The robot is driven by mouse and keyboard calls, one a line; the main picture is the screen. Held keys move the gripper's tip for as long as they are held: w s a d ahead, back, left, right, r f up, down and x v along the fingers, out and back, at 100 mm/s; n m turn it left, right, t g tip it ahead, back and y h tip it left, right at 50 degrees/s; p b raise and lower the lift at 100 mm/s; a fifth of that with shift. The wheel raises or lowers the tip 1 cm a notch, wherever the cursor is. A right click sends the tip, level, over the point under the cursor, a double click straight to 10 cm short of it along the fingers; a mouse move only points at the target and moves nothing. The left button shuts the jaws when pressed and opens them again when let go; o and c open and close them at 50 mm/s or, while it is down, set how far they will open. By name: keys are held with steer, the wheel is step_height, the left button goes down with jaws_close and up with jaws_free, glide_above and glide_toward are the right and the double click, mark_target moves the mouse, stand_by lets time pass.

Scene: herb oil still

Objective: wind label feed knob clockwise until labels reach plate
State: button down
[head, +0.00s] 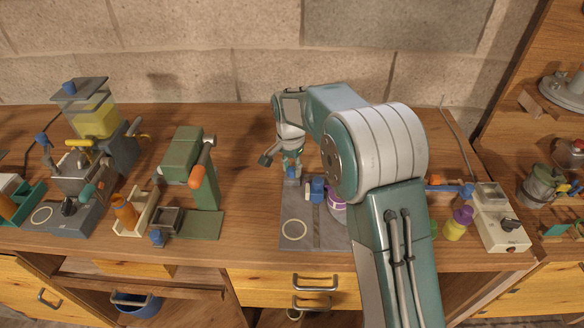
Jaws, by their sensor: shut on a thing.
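My arm reaches over the bench, and my gripper (287,160) points down at the back left of a grey base plate (316,238). It is shut on a small blue part (292,173), which looks like the label feed knob; the fingers partly hide it. A blue block-like part (317,187) stands just right of the gripper. A purple and white roll (336,200), perhaps the labels, is beside it, partly hidden by my arm. The plate has a pale ring (295,230) at its front left. The label end and the knob's turn cannot be made out.
A green press with an orange-tipped lever (196,177) stands left of the plate, with clear bench between. A hopper machine (95,115) is farther left. Purple-capped bottle (458,224) and white scale-like box (500,225) are at right. A stone wall closes the back.

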steer(key=shift+w+m, duration=0.1)
steer(key=shift+m, duration=1.1)
steer(key=shift+c, duration=1.9)
jaws_free()
steer(key=shift+a, duration=0.1)
step_height(320, 180, up, 12)
steer(key=shift+w+a, duration=0.25)
steer(key=shift+a, duration=0.05)
steer(key=shift+f, duration=0.1)
